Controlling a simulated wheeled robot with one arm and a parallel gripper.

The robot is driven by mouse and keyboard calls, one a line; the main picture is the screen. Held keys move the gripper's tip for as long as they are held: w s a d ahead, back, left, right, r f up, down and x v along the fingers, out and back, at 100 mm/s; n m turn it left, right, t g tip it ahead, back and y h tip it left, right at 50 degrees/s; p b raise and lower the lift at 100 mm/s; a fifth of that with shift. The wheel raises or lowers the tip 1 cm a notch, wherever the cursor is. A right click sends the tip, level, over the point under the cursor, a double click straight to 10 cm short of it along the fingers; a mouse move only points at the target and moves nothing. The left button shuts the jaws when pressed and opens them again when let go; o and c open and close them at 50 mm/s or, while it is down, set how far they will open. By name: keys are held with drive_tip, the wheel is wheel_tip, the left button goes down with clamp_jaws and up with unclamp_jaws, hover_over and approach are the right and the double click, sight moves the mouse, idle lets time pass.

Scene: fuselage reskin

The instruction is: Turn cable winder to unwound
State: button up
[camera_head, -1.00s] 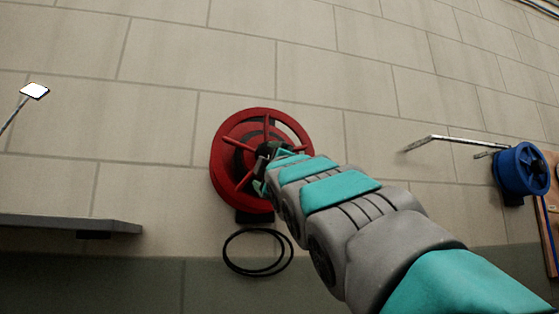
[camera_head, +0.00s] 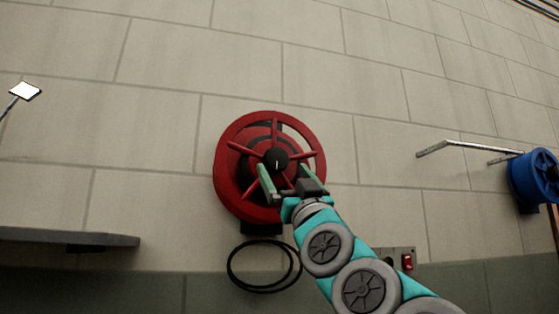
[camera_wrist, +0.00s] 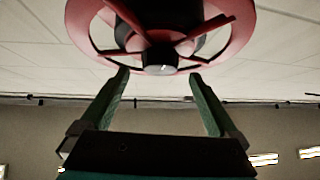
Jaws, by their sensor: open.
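The cable winder (camera_head: 227,170) is a red spoked reel mounted on the wall, near the middle of the head view. Its round black hub knob (camera_head: 275,159) carries a short white mark that points roughly up and down. A loop of black cable (camera_head: 232,268) hangs below the reel. My gripper (camera_head: 279,168) is open at the lower front of the reel, its green fingers spread to either side below the knob. In the wrist view the red rim (camera_wrist: 82,25) and the knob (camera_wrist: 159,69) show beyond the open fingers (camera_wrist: 160,78), with nothing between them.
A blue reel (camera_head: 530,178) and a metal wall bracket (camera_head: 470,145) are at the right. A grey shelf (camera_head: 70,238) juts out at lower left. A plate with a red switch (camera_head: 407,262) is on the wall behind my arm. The wall above the winder is clear.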

sight(278, 163)
drive_tip(key=shift+p+x, duration=0.4)
drive_tip(key=shift+x, duration=1.75)
drive_tip(key=shift+c, duration=0.4)
drive_tip(key=c, duration=1.3)
drive_tip(key=shift+m+h, duration=0.5)
drive_tip(key=shift+h, duration=0.1)
